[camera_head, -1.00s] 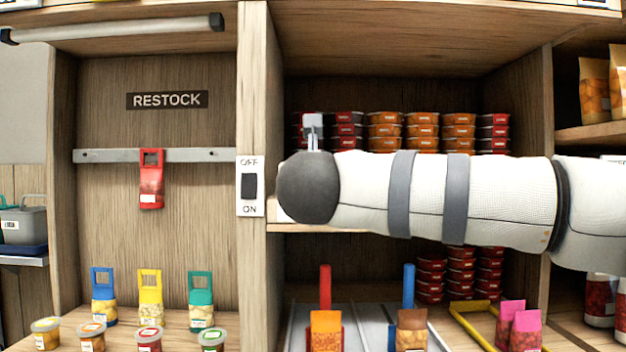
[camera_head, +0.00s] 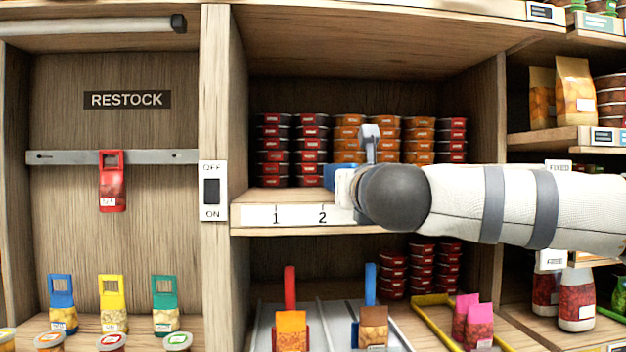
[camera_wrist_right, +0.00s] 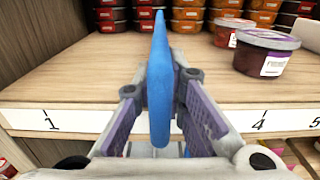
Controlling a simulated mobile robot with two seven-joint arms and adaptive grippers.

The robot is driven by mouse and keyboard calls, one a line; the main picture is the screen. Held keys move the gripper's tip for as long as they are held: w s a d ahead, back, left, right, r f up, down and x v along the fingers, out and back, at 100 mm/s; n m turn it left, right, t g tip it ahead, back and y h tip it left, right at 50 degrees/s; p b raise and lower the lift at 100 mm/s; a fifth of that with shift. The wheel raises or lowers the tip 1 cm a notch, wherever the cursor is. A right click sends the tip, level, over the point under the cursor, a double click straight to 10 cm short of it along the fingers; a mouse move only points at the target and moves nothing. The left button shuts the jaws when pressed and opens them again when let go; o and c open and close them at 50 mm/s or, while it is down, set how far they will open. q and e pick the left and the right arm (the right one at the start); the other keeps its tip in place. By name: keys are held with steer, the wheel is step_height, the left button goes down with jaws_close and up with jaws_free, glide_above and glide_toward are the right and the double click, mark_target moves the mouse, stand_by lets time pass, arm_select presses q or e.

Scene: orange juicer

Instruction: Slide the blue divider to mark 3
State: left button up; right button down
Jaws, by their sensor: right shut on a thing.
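The blue divider (camera_wrist_right: 160,85) stands upright on the shelf in the right wrist view, between the two fingers of my right gripper (camera_wrist_right: 160,92), which is shut on it. In the head view a blue part of the divider (camera_head: 343,176) shows beside my right gripper (camera_head: 347,188), a little right of mark 2 (camera_head: 322,215). Mark 1 (camera_head: 276,215) is left of it. In the wrist view mark 1 and mark 4 (camera_wrist_right: 260,125) show on either side of the gripper. Mark 3 is hidden behind my gripper. My left gripper is not in view.
Several stacks of red and orange tubs (camera_head: 385,135) stand at the back. The shelf (camera_wrist_right: 75,80) left of the divider is clear. A wooden post with a switch (camera_head: 212,192) bounds the left.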

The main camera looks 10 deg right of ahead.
steer(key=d, duration=0.3)
steer(key=shift+d, duration=0.2)
steer(key=c, duration=1.6)
jaws_free()
steer(key=shift+c, duration=0.2)
steer(key=shift+s, duration=0.1)
steer(key=s, duration=1.1)
steer(key=shift+s, duration=0.4)
